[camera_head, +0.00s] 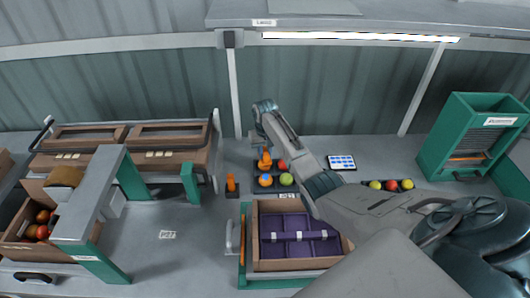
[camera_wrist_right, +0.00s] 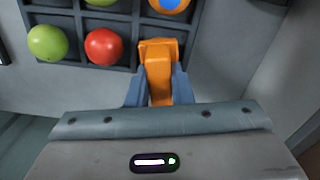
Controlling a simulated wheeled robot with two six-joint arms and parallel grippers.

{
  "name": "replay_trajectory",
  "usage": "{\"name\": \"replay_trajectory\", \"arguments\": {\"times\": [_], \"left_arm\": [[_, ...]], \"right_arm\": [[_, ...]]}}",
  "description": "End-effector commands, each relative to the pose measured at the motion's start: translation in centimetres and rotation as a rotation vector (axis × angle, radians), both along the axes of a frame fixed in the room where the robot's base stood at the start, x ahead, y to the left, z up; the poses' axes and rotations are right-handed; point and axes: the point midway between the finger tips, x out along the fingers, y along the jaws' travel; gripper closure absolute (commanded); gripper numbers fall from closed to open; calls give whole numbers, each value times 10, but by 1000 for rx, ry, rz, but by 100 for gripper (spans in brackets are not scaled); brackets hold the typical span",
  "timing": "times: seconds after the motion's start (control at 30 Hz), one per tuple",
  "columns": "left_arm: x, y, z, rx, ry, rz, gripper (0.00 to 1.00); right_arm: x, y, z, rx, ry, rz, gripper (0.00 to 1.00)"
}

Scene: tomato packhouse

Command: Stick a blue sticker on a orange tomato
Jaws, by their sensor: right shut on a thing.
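The orange tomato (camera_head: 265,181) sits in a dark divided tray, and it is cut off at the top of the right wrist view (camera_wrist_right: 168,6), where a blue patch like a sticker shows on it. My right gripper (camera_wrist_right: 158,92) is shut on an orange tool (camera_wrist_right: 157,58), held over the tray beside the red tomato; the tool also shows in the head view (camera_head: 265,158). I cannot tell whether the tool touches the tray. A white sheet with blue squares (camera_head: 342,162) lies to the right of the tray. My left gripper is not in view.
The tray also holds a red tomato (camera_wrist_right: 104,46) and green tomatoes (camera_wrist_right: 47,43). A second orange tool (camera_head: 231,183) stands left of the tray. A wooden crate with purple dividers (camera_head: 261,262) is in front. More tomatoes (camera_head: 391,185) lie right.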

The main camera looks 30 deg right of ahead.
Motion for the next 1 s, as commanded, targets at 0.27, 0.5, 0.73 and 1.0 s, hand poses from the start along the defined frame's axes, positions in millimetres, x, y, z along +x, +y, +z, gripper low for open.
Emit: {"name": "replay_trajectory", "arguments": {"times": [0.27, 0.5, 0.73, 1.0], "left_arm": [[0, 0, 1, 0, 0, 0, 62], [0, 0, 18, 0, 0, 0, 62], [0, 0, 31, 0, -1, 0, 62], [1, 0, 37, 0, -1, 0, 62]], "right_arm": [[-1, 0, 0, 1, 3, 0, 97], [-1, 0, 16, 1, 2, 0, 97], [0, 0, 32, 0, 0, 0, 97], [0, 0, 52, 0, -1, 0, 97]]}}
